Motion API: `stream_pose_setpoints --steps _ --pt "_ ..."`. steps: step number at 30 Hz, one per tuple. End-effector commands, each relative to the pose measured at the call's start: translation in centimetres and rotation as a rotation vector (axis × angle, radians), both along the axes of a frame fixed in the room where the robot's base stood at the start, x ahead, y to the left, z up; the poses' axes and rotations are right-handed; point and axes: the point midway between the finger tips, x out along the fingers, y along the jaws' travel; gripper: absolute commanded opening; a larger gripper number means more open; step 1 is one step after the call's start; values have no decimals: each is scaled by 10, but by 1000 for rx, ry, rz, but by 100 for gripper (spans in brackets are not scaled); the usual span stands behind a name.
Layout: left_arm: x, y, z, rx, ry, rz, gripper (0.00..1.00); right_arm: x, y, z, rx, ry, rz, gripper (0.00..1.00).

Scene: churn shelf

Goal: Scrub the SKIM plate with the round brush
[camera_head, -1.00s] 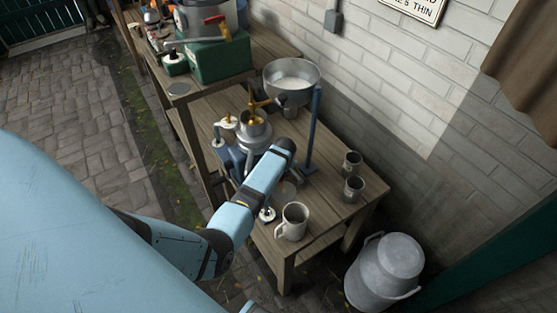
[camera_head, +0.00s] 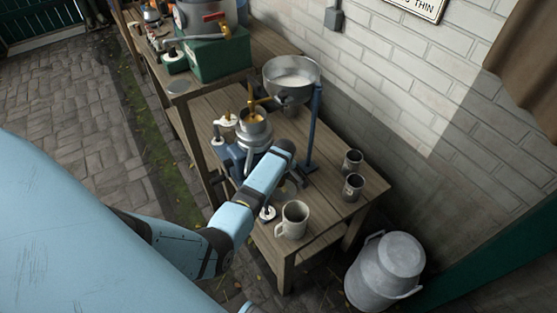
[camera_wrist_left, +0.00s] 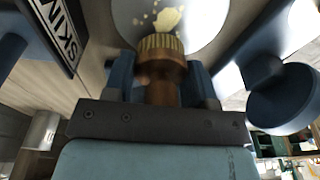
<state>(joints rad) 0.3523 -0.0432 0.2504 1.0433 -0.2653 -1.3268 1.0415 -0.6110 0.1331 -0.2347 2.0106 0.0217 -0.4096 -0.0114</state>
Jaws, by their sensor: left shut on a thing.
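In the left wrist view my left gripper (camera_wrist_left: 160,85) is shut on the round brush (camera_wrist_left: 161,62), which has a brown handle and short tan bristles. The bristle end meets the edge of a pale round plate (camera_wrist_left: 195,22) with yellow smears; whether they touch is unclear. A black label reading SKIM (camera_wrist_left: 62,35) is to the left of the plate. In the head view my left arm reaches over the wooden bench beside the separator (camera_head: 254,132), but the gripper, brush and plate cannot be made out. My right gripper is not in view.
A cream mug (camera_head: 292,220) stands near the bench's front edge (camera_head: 290,262). Two metal cups (camera_head: 352,162) (camera_head: 353,187) are to its right. A wide metal bowl (camera_head: 291,77) stands behind, near a blue post (camera_head: 314,130). A milk can (camera_head: 384,272) is on the floor at right.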

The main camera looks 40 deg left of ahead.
Motion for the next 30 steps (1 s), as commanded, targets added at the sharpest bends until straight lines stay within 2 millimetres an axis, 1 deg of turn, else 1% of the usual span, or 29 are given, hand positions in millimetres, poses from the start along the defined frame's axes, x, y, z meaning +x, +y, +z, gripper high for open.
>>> stream_pose_setpoints --steps 8,13,17,22,30 --pt "0 0 -6 0 0 0 21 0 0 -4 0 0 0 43" --pt "-1 -2 -4 0 0 0 21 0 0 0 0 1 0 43" --pt "-4 -10 -2 0 0 -1 21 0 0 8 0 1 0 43" --pt "-11 -25 -1 -1 2 -1 21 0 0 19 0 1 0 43" --pt "-14 -34 -3 0 0 -1 21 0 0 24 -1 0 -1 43"
